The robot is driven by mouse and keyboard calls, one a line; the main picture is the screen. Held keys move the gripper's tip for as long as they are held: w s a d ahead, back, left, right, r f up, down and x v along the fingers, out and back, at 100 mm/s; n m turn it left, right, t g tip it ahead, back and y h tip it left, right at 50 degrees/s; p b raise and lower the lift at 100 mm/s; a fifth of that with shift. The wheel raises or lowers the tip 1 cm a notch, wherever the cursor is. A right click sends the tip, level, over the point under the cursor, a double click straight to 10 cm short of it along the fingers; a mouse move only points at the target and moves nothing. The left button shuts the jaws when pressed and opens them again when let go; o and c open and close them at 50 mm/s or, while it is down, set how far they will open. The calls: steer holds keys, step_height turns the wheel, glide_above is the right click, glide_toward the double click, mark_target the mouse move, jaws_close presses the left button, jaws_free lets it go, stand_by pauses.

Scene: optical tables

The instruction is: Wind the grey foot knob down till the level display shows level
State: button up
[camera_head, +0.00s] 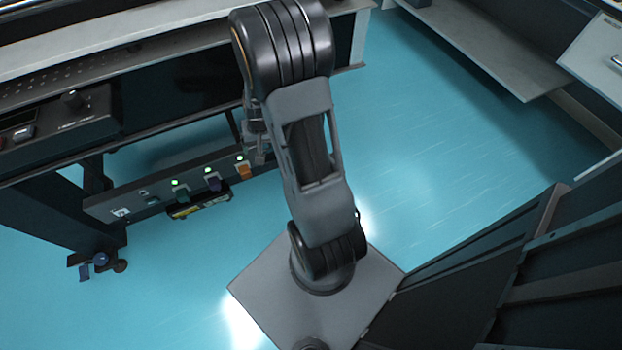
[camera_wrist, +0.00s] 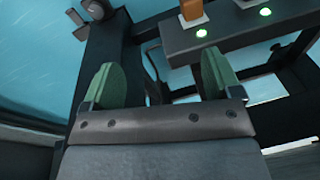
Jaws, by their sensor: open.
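My gripper (camera_wrist: 160,82) shows in the wrist view with its two green fingertips spread apart and nothing between them. Beyond the fingers is a dark table leg (camera_wrist: 100,45). A dark grey round part (camera_wrist: 97,9) sits at the leg's end, at the top edge of the wrist view; I cannot tell whether it is the grey foot knob. It is apart from the fingers. In the head view my arm hides most of the gripper's area. A dark screen (camera_head: 18,117) is at the left edge, but no reading is legible and I cannot tell whether it is the level display.
A panel (camera_head: 130,199) under the table carries green lights and an orange part (camera_head: 243,172), close to my arm. A blue foot knob (camera_head: 100,260) is at the lower left leg. A control box (camera_head: 75,118) sits under the tabletop. Blue floor (camera_head: 420,150) is clear at right.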

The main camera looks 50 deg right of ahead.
steer(key=d+f+m+h+b, duration=0.1)
steer(key=d+f, duration=0.6)
steer(key=f, duration=0.7)
steer(key=d+f+m+h+b, duration=0.2)
steer(key=d+f+b, duration=0.4)
steer(key=f, duration=0.8)
steer(key=d+f+m+h+b, duration=0.1)
steer(key=d+f+m+b, duration=0.2)
steer(key=d+f, duration=0.5)
steer(key=shift+s+d+f+h+b, duration=0.1)
steer(key=shift+d+f+b, duration=0.1)
steer(key=shift+f, duration=0.85)
steer(key=shift+s+d+f+h+b, duration=0.1)
steer(key=shift+f+b, duration=0.05)
steer(key=shift+f, duration=0.85)
steer(key=shift+s+d+f+h+b, duration=0.1)
steer(key=shift+f+b, duration=0.1)
steer(key=shift+f, duration=0.85)
steer(key=c, duration=0.9)
steer(key=shift+r+m+p, duration=0.15)
steer(key=shift+m+p, duration=0.55)
steer(key=shift+p, duration=0.05)
steer(key=shift+m+g+h, duration=0.3)
steer(key=shift+m+g, duration=0.3)
steer(key=shift+m, duration=0.8)
